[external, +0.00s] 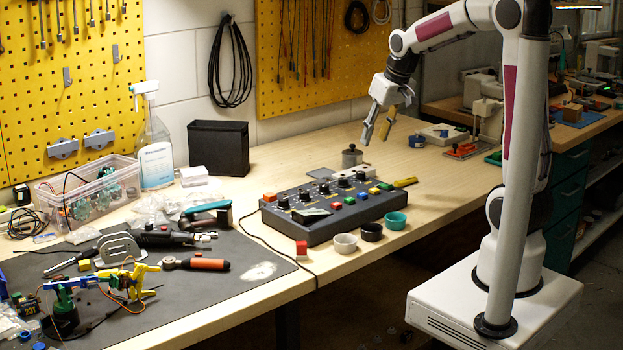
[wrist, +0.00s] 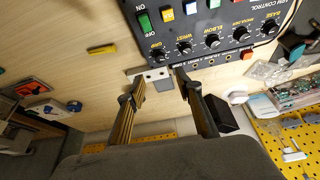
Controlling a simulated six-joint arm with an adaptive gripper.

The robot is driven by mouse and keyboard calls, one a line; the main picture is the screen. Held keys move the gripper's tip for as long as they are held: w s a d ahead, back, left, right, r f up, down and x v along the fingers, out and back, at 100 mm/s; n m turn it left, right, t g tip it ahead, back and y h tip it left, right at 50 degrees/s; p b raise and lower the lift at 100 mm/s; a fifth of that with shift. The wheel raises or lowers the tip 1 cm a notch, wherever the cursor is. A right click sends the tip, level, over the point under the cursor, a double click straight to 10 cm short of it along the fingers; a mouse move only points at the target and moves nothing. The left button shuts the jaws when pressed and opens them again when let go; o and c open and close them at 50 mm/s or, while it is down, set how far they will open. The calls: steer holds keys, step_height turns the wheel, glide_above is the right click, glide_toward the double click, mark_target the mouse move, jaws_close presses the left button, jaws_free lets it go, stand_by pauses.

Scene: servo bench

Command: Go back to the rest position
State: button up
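My gripper (external: 378,124) hangs in the air above the bench, behind and to the right of the grey control box (external: 325,218). Its two fingers are spread apart with nothing between them. In the wrist view my gripper (wrist: 159,90) also shows its fingers apart. Past the fingertips lies the control box (wrist: 190,48) with its knobs and coloured buttons. A small white block with holes (wrist: 148,77) lies on the bench beyond the fingers.
A small metal cylinder (external: 352,157) stands behind the box. A black bin (external: 218,148) and spray bottle (external: 155,150) stand against the wall. Bench right of the box is mostly clear.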

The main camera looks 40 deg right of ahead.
steer(key=s+a+r, duration=0.1)
steer(key=s+a, duration=0.1)
steer(key=s, duration=1)
steer(key=s+a+r+t, duration=0.1)
steer(key=s+a, duration=0.1)
steer(key=s, duration=0.9)
steer(key=shift+s+a+n, duration=0.35)
steer(key=shift+a+n, duration=0.05)
steer(key=shift+a, duration=0.1)
stand_by(2.5)
